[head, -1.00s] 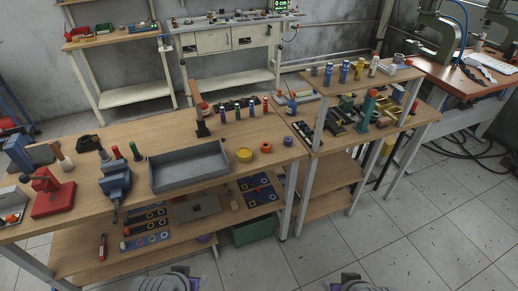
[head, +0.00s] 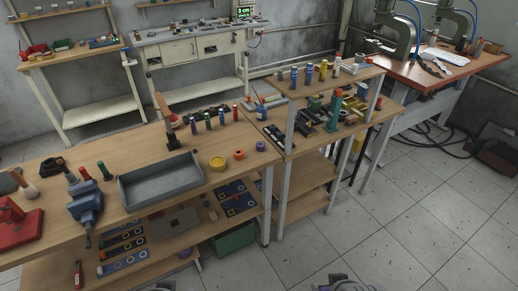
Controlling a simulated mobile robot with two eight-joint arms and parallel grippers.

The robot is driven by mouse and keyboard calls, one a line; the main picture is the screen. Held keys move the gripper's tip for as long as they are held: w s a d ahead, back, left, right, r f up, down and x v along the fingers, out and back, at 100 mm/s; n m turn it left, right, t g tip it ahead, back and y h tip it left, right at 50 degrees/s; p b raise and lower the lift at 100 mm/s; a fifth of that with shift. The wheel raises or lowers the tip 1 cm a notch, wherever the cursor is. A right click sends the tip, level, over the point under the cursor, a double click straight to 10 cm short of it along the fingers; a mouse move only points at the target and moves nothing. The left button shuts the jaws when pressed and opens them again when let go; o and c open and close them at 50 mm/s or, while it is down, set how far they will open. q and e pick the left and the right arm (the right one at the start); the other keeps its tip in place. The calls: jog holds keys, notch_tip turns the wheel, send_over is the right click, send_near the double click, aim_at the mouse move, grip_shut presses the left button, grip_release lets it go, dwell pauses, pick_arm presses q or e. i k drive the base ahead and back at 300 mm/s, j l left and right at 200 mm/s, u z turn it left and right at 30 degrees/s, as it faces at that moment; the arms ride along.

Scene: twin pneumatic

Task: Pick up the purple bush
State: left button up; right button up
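The purple bush (head: 261,146) is a small round ring. It sits on the wooden workbench top (head: 235,178) near its right front corner, apart from its neighbours. An orange ring (head: 238,154) and a larger yellow ring (head: 217,164) stand in a row to its left. Only grey rounded parts of my own body show at the bottom edge. No gripper fingers are in view, and nothing touches the bush.
A grey open tray (head: 160,180) lies left of the rings, with a blue vise (head: 84,205) beyond it. Several coloured bottles stand behind the rings. A raised wooden shelf (head: 325,86) rises to the right. The tiled floor (head: 390,220) at right front is clear.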

aim_at(260, 146)
jog(key=i+u, duration=0.75)
jog(key=i, duration=0.15)
